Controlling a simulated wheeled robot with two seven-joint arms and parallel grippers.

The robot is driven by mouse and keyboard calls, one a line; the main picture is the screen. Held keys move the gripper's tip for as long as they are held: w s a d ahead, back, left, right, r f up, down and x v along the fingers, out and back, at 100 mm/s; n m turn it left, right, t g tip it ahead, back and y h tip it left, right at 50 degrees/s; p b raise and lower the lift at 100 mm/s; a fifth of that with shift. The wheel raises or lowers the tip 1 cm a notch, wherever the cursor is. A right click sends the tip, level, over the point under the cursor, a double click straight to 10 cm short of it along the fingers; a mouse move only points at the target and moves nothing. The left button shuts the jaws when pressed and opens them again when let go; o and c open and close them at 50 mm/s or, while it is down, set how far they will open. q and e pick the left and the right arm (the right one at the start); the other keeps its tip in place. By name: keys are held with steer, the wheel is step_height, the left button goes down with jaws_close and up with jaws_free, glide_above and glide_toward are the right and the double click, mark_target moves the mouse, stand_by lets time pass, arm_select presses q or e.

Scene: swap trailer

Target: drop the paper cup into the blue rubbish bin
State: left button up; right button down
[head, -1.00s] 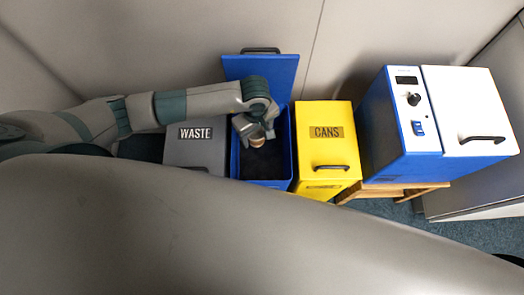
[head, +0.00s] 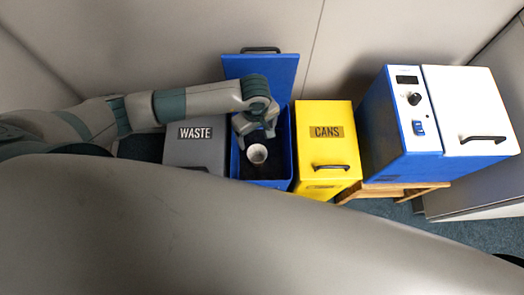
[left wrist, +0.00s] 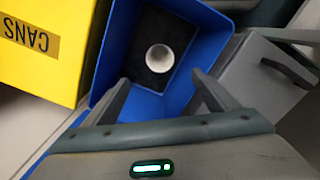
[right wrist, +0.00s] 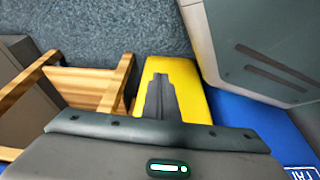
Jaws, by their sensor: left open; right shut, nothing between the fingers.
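The paper cup (head: 257,153) is white and shows inside the open blue rubbish bin (head: 291,150), below my left gripper (head: 256,132). In the left wrist view the cup (left wrist: 159,58) lies within the blue walls of the bin (left wrist: 115,50), over its dark inside, apart from the fingers. Whether it rests on the bottom or is still falling I cannot tell. My left gripper (left wrist: 160,92) is open and empty above the bin. My right gripper (right wrist: 160,80) is shut and empty; it shows only in its own wrist view, over a yellow surface.
The blue bin's lid (head: 270,72) stands raised at the back. A grey WASTE bin (head: 195,155) is on its left and a yellow CANS bin (head: 327,150) on its right. A blue-and-white machine (head: 435,110) sits on a wooden stand (head: 385,190) further right.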

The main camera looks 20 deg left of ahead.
arm_select(q)
step_height(320, 180, up, 17)
steer(key=b, duration=0.1)
steer(key=shift+f, duration=0.15)
arm_select(e)
steer(key=shift+s+d+f+g, duration=0.2)
steer(key=shift+s+d+g, duration=0.2)
steer(key=shift+s+d, duration=0.2)
steer(key=shift+a, duration=0.1)
steer(key=shift+w, duration=0.15)
arm_select(q)
steer(key=shift+d, duration=0.1)
